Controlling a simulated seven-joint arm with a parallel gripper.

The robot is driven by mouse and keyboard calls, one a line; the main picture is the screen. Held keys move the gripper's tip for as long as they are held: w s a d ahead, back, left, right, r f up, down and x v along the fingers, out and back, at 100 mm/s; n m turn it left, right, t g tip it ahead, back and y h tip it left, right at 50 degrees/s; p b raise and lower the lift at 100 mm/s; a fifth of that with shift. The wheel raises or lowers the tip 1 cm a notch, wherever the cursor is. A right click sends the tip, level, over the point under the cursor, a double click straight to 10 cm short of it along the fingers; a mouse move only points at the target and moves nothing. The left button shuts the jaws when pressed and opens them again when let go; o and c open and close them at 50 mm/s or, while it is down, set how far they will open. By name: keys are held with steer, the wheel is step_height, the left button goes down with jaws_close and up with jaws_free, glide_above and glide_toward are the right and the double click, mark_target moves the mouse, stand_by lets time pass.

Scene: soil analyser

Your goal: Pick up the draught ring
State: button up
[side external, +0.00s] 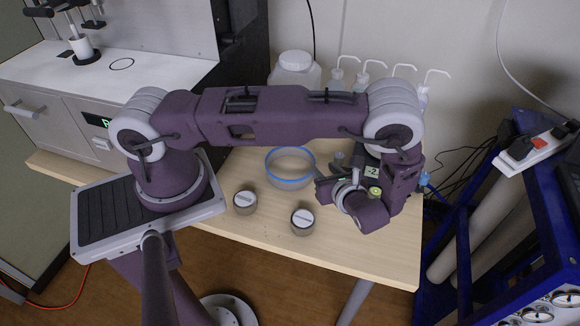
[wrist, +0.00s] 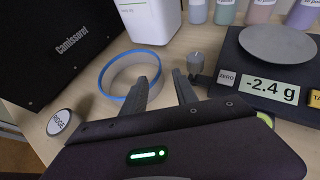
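The draught ring is a clear, open ring with a blue rim (side external: 290,184). It stands on the wooden table, behind and left of my gripper (side external: 322,184) in the side view. In the wrist view the ring (wrist: 111,87) is ahead and slightly left, with my left finger overlapping its right side. My gripper (wrist: 167,73) is open, with a clear gap between its fingers and nothing between them. I cannot tell whether a finger touches the ring. The balance (wrist: 229,80) is at the right, its display reading -2.4 g.
Two lidded tins (side external: 245,203) (side external: 302,222) stand near the table's front. A small grey weight (wrist: 195,62) sits between ring and balance. A white jug (wrist: 150,22) and wash bottles (wrist: 226,12) stand behind. A black case (wrist: 55,45) is left of the ring.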

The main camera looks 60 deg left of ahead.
mark_target(310, 157)
steer(key=x, duration=1)
steer(key=shift+a, duration=0.2)
jaws_close()
